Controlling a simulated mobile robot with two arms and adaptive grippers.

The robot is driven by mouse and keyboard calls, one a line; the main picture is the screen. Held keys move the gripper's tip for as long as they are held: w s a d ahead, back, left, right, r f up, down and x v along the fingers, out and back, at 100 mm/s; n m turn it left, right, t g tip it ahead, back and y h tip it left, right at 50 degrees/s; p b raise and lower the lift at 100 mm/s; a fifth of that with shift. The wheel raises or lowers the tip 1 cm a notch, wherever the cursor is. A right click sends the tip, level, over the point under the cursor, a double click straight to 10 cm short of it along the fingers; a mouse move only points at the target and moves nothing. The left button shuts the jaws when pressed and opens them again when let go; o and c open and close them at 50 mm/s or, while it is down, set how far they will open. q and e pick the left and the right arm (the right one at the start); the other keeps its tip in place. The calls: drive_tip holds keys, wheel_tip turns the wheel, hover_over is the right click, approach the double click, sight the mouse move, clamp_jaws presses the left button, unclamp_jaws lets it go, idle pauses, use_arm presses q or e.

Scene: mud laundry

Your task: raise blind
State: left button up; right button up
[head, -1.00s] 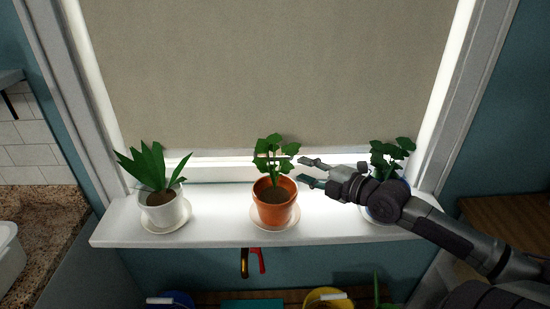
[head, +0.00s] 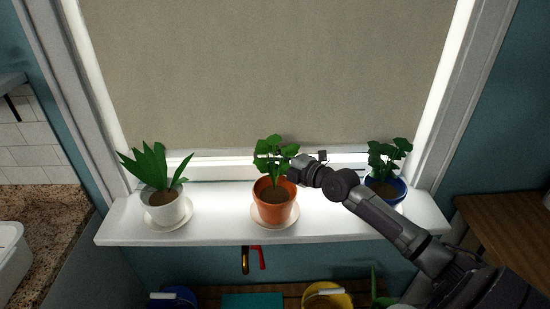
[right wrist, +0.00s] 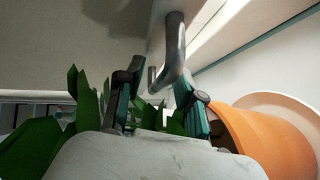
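The beige blind (head: 265,75) hangs low over the window, its bottom edge a little above the sill. In the right wrist view a dark grey looped pull (right wrist: 176,48) hangs from the underside of the blind's bottom bar. My right gripper (right wrist: 154,82) is open, its two teal-padded fingers apart, with the pull beyond and between them. I cannot tell whether either finger touches it. In the head view the right wrist (head: 318,172) points at the window just right of the middle plant and hides most of the fingers. My left gripper is not in view.
On the white sill (head: 220,215) stand a plant in a white pot (head: 167,212), one in an orange pot (head: 272,208) close beside my right gripper, and one in a blue pot (head: 388,190) behind my right arm. A bench with buckets lies below.

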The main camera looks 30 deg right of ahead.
clamp_jaws()
idle(0.4)
